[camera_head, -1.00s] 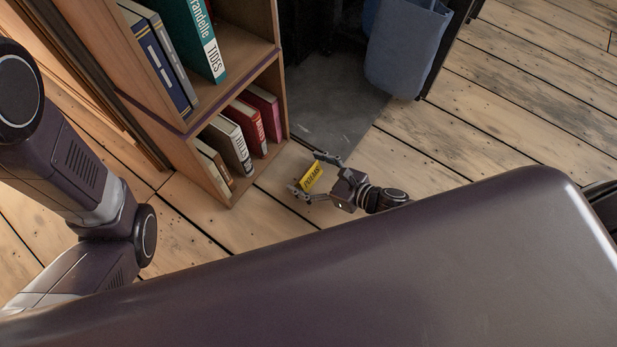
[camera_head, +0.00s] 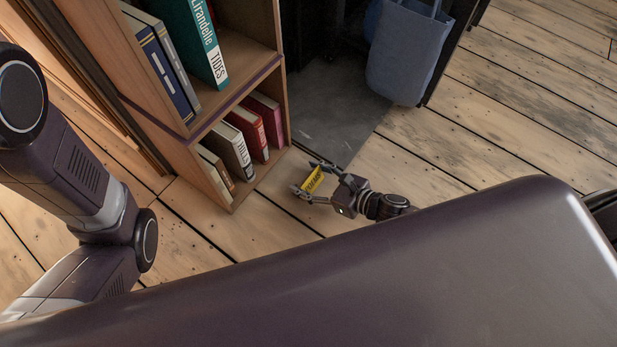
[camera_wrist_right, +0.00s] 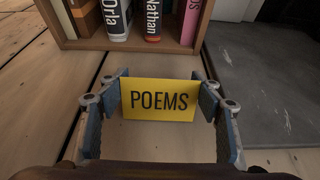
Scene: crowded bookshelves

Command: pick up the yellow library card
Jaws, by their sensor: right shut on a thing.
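The yellow library card (camera_head: 313,179) shows between the fingers of my right gripper (camera_head: 310,180), near the floor in front of the bookshelf. In the right wrist view the card (camera_wrist_right: 158,100) faces the camera, upright, with "POEMS" in dark letters. The fingers of my right gripper (camera_wrist_right: 160,103) touch its left and right edges, shut on it. I cannot tell whether its lower edge touches the floor. My left arm comes in at the left of the head view; its gripper is not in view.
A wooden bookshelf (camera_head: 279,86) with several books stands just left of my right gripper. A grey mat (camera_head: 335,115) lies behind it. A blue bag (camera_head: 408,55) hangs at the upper right. Bare plank floor (camera_head: 520,100) lies to the right.

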